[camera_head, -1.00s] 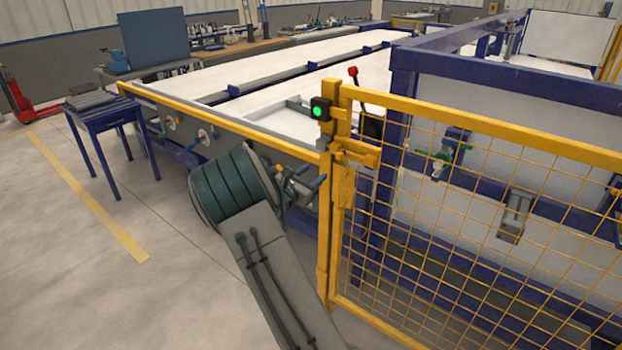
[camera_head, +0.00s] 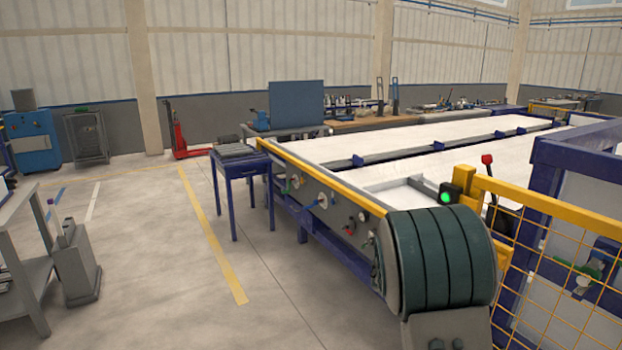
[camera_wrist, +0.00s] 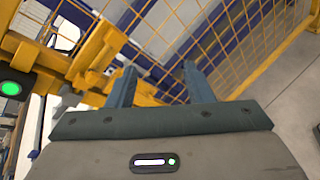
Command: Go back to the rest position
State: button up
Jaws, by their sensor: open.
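My gripper (camera_wrist: 160,88) shows in the wrist view with its two blue-grey fingers apart and nothing between them. Beyond the fingers are the yellow mesh fence and a blue beam. In the head view my arm's dark ribbed joint stands at the lower right, in front of the corner of the long white-topped table (camera_head: 440,138). My gripper is hidden in the head view. No pipe can be made out for certain in either view.
The yellow mesh fence (camera_head: 556,258) with a green-lit button box (camera_head: 450,194) stands at the right. A small blue table (camera_head: 240,163) stands left of the long table. A grey shelf (camera_head: 22,255) is at the far left. The floor between them is clear.

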jog(key=s+a+r+m+y, duration=0.1)
jog(key=s+a+m+y, duration=0.5)
jog(key=s+a, duration=0.4)
jog(key=s+a+r+m+y, duration=0.1)
jog(key=s+a+m+y, duration=0.6)
jog(key=s, duration=0.9)
jog(key=a, duration=0.3)
jog(key=shift+s, duration=0.4)
jog(key=shift+c, duration=1)
jog(key=shift+w, duration=0.1)
jog(key=shift+c, duration=0.2)
